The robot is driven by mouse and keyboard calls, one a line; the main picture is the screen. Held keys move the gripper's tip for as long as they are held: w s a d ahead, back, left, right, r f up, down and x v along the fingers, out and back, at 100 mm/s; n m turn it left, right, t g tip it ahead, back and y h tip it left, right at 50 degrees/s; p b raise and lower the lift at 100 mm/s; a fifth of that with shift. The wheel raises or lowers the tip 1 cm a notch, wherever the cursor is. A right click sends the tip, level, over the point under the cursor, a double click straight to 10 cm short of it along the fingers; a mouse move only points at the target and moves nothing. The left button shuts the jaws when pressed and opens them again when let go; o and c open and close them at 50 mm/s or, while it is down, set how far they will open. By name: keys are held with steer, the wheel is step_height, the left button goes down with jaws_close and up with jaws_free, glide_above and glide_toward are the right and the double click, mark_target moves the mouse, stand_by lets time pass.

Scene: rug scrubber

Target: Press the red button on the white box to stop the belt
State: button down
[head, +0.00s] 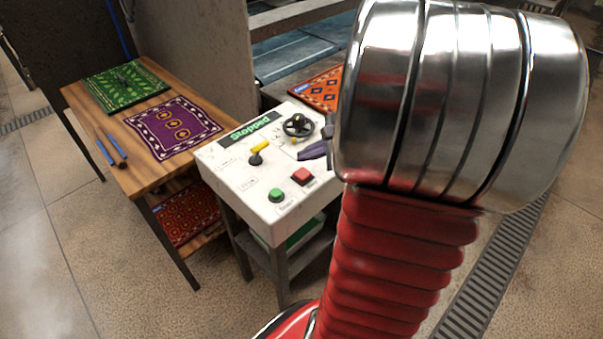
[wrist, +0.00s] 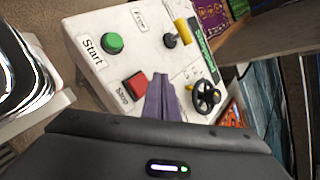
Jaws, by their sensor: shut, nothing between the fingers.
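The white box (head: 235,178) stands on a dark stand in the middle of the head view. Its red button (head: 303,176) sits near the right front edge, and the red button also shows in the wrist view (wrist: 135,84), beside a "Stop" label. My gripper (head: 304,156) is shut and empty, its purple fingers over the box top just behind the red button. In the wrist view the fingertips (wrist: 160,78) lie right of the red button, apart from it in the picture; their height above the box is hard to tell.
A green button (head: 277,195), a yellow-handled lever (head: 259,150) and a black handwheel (head: 298,125) share the box top. A wooden table (head: 137,177) with rugs stands at left. My arm hides the right side.

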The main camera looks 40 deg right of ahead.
steer(key=shift+r, duration=1.2)
steer(key=shift+w+a, duration=0.1)
steer(key=shift+a, duration=0.3)
steer(key=s+a+r+n+g, duration=0.1)
steer(key=a+r+n+g, duration=0.2)
steer(key=a+n, duration=1.1)
steer(key=s+a+r+n+h, duration=0.1)
steer(key=s+a+n, duration=0.3)
steer(key=a+n, duration=0.1)
steer(key=s+a+r+n+h, duration=0.1)
steer(key=s+a+n, duration=0.3)
steer(key=a, duration=0.4)
steer(key=shift+r+n, duration=0.7)
steer(key=shift+r, duration=0.1)
steer(key=shift+a, duration=0.2)
